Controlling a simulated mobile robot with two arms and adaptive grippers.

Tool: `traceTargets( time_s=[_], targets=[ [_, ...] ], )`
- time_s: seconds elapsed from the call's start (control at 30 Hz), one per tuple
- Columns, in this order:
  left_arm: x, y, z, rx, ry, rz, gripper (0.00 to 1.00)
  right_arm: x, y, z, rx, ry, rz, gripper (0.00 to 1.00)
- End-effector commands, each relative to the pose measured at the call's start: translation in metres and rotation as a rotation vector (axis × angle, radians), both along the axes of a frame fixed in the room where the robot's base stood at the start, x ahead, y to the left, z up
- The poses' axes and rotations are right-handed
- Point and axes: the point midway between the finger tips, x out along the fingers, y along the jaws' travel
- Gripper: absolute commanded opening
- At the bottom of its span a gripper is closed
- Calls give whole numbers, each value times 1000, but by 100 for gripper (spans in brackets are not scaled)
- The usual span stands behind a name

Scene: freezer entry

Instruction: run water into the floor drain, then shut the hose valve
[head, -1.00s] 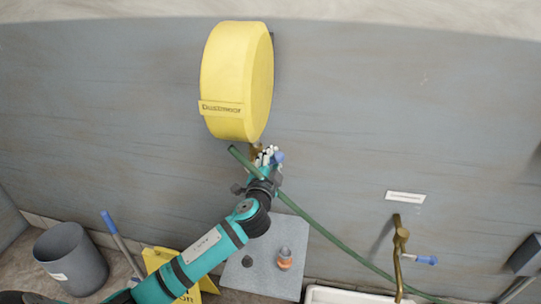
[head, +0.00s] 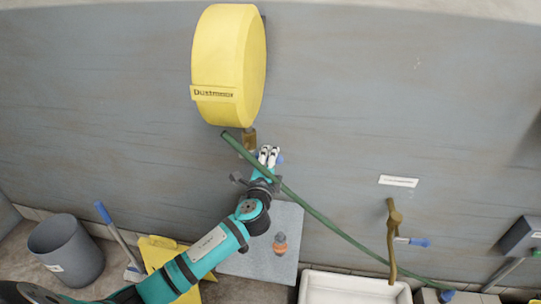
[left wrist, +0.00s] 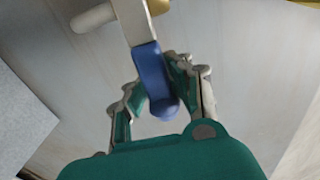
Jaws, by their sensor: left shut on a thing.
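A yellow hose reel (head: 229,65) hangs on the wall in the head view, with a brass fitting (head: 249,138) below it. A green hose (head: 318,216) runs from below the reel down to the right, passing by my left gripper (head: 268,157). The left gripper is just below the fitting. The left wrist view shows a blue lever handle (left wrist: 152,72) on a pale metal stem between its fingers, which are shut on it. A bit of blue also shows beside the fingers in the head view. I cannot make out the floor drain. My right gripper is not in view.
A brass tap (head: 393,235) with a blue handle stands above a white basin (head: 350,291) at the right. A grey bin (head: 66,250), a yellow floor sign (head: 158,252) and a grey slab (head: 290,220) with an orange-based bottle (head: 280,244) are below.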

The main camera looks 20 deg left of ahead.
Motion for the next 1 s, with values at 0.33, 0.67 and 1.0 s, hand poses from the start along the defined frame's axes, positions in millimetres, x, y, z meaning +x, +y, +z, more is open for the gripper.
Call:
traceTargets(
  time_s=[0.33, 0.67, 1.0],
  targets=[
    [-3, -3, -12, 22, 23, -4, 0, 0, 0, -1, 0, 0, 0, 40],
    [-2, -3, -11, 19, 22, -4, 44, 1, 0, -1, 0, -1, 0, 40],
    [-2, -1, -7, 17, 14, -1, 55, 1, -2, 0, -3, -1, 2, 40]
  ],
)
